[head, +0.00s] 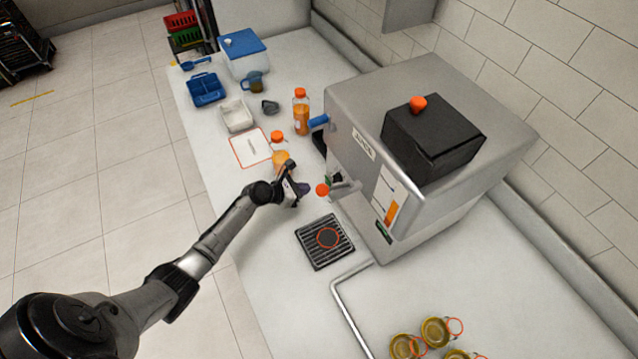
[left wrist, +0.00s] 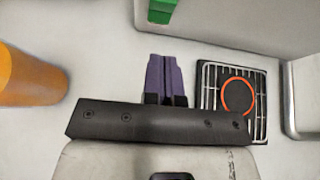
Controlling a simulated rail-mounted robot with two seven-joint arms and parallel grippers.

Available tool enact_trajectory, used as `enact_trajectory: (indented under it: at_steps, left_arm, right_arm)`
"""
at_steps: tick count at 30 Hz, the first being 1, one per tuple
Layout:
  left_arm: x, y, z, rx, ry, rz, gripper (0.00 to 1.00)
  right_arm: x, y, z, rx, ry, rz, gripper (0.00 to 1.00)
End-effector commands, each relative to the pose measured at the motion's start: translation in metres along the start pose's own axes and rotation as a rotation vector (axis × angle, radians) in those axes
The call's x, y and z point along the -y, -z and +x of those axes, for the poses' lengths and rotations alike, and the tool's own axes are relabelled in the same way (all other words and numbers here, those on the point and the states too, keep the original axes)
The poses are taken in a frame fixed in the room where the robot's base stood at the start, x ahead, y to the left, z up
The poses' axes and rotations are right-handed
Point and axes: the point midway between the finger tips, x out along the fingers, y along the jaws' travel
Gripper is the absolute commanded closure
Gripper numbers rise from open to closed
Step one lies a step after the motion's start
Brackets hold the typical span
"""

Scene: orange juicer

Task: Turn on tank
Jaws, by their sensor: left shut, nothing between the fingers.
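The grey juicer (head: 355,115) stands against the wall, with a black box-shaped top (head: 445,150) and an orange knob (head: 418,103). A metal spout (head: 345,187) juts from its front, with an orange ball (head: 322,190) at its end. A green part (left wrist: 162,8) shows at the top edge in the left wrist view. My left gripper (head: 302,188) is close in front of the spout, low over the counter; it is shut and empty. Its purple fingers (left wrist: 165,80) are together in the left wrist view, apart from the green part. My right gripper is out of view.
A black drip grate (head: 312,259) with an orange ring lies below the spout; it also shows in the left wrist view (left wrist: 206,88). Orange-capped bottles (head: 301,115) stand left of the juicer. A metal rail (head: 345,305) and several jars (head: 436,332) are at the front.

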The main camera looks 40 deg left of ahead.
Motion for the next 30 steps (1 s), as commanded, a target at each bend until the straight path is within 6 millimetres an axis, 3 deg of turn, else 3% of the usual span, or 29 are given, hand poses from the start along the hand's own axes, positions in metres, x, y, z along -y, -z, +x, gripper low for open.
enact_trajectory:
  at_steps: [4,12,30]
  left_arm:
    - [0.000,0.001,0.027,0.001,0.000,-0.001,1.00]
    - [0.000,-0.023,0.045,0.001,0.001,0.000,1.00]
    - [-0.001,-0.029,0.048,-0.004,-0.002,-0.002,1.00]
  right_arm:
    - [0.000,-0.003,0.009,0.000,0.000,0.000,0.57]
    - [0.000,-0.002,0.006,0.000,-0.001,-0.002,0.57]
    - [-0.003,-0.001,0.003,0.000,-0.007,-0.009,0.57]
